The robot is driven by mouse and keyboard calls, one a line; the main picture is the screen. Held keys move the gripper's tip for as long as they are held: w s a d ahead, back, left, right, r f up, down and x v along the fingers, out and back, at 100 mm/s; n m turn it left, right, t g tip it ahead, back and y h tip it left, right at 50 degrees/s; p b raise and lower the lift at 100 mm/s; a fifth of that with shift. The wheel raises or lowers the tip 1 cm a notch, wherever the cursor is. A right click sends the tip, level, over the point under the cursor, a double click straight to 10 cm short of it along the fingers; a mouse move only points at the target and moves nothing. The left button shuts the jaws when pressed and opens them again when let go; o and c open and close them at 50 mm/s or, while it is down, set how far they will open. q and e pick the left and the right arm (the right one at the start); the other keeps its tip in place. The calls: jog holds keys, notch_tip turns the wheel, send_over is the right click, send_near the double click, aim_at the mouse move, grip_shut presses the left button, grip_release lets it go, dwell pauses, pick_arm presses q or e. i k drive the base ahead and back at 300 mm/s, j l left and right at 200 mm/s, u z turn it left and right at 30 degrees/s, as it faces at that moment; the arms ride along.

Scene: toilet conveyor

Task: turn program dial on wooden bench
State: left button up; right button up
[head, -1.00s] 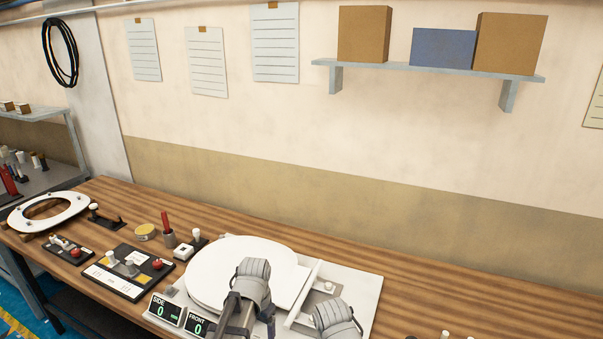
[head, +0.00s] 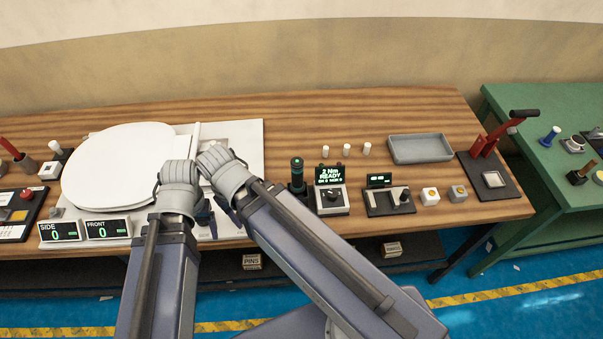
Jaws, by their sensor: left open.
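The program dial (head: 333,195) is a dark round knob on a small pale box on the wooden bench (head: 330,115). A small screen (head: 329,174) behind it reads "2 Nm READY", with smaller text below. My left gripper (head: 203,213) is left of the dial, low over the front of the white seat fixture; only dark parts of it show between my two wrists, and it is open. My right wrist (head: 222,170) also sits left of the dial, over the fixture. Its fingers are mostly hidden behind the arm. Neither gripper touches the dial.
A dark upright tool (head: 297,175) stands just left of the dial. A small lever panel (head: 388,200) and two button boxes stand to its right. A grey tray (head: 420,148) and a red lever (head: 490,135) are farther right. White pegs stand behind the dial.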

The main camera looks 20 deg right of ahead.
aim_at(333, 195)
jog(key=i+l+z, duration=0.1)
jog(key=z, duration=1.05)
jog(key=k+z, duration=0.15)
jog(key=z, duration=0.15)
jog(key=k+z, duration=0.15)
jog(key=z, duration=0.2)
